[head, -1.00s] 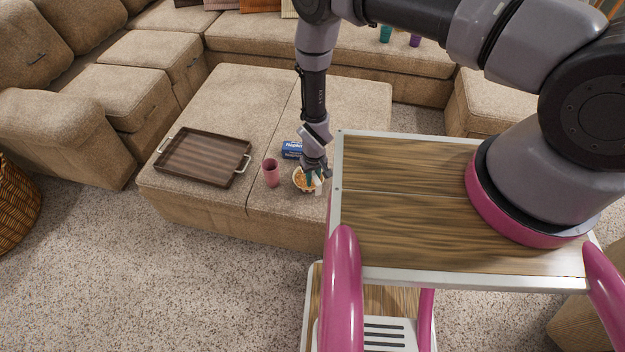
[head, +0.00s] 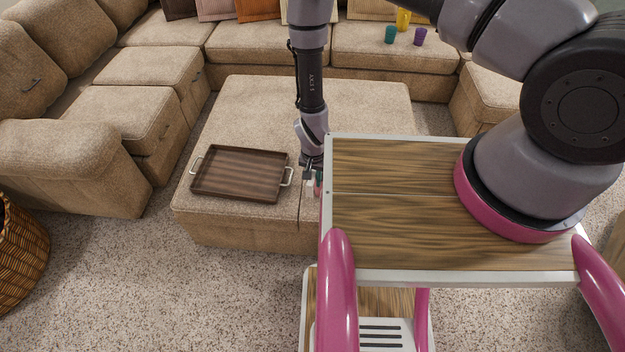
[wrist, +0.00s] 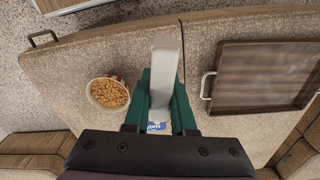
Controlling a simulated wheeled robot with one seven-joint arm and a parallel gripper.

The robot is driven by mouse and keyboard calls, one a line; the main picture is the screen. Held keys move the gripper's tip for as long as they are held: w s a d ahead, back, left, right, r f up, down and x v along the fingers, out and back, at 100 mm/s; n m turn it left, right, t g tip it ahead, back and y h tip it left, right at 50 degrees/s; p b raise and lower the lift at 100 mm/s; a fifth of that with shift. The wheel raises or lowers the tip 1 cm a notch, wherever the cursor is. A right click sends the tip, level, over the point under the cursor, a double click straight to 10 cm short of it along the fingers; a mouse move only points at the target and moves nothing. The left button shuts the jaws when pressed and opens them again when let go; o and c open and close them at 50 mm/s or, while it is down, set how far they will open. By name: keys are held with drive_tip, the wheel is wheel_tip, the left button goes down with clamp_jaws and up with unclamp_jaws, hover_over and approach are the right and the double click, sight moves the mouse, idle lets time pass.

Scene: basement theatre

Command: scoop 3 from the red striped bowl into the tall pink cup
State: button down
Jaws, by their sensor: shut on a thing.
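My gripper (wrist: 163,92) has green fingers shut on a pale grey scoop (wrist: 164,68), which points away from the wrist. In the head view, my gripper (head: 314,180) hangs over the ottoman beside my wooden top. The red striped bowl (wrist: 108,92), full of small orange-brown pieces, stands left of the scoop in the wrist view, apart from it. The scoop's load cannot be made out. In the head view the bowl is hidden. The tall pink cup cannot be made out clearly in either current view.
A brown tray (head: 246,152) with metal handles lies on the beige ottoman (head: 230,229). A blue-and-white napkin box (wrist: 157,127) shows partly between the fingers. A sectional sofa (head: 66,132) surrounds the ottoman. A teal cup (head: 391,34) and purple cup (head: 420,36) stand on it.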

drive_tip(key=w+g, duration=0.1)
drive_tip(key=w+g+y, duration=0.1)
drive_tip(key=g, duration=0.1)
drive_tip(key=w+d+f+g, duration=0.1)
drive_tip(key=g, duration=0.1)
drive_tip(key=shift+w+y, duration=0.3)
drive_tip(key=shift+w, duration=0.1)
drive_tip(key=shift+w+d+r+g+y, duration=0.1)
drive_tip(key=shift+w+r+g+y, duration=0.15)
drive_tip(key=shift+w+g, duration=0.4)
drive_tip(key=shift+w+d+r+g+y, duration=0.15)
drive_tip(key=shift+w+r+g, duration=0.15)
drive_tip(key=shift+g, duration=0.65)
drive_tip(key=shift+w+d+r+g+y, duration=0.1)
drive_tip(key=shift+w+r+g+y, duration=0.15)
drive_tip(key=shift+w+g, duration=0.4)
drive_tip(key=shift+s, duration=0.25)
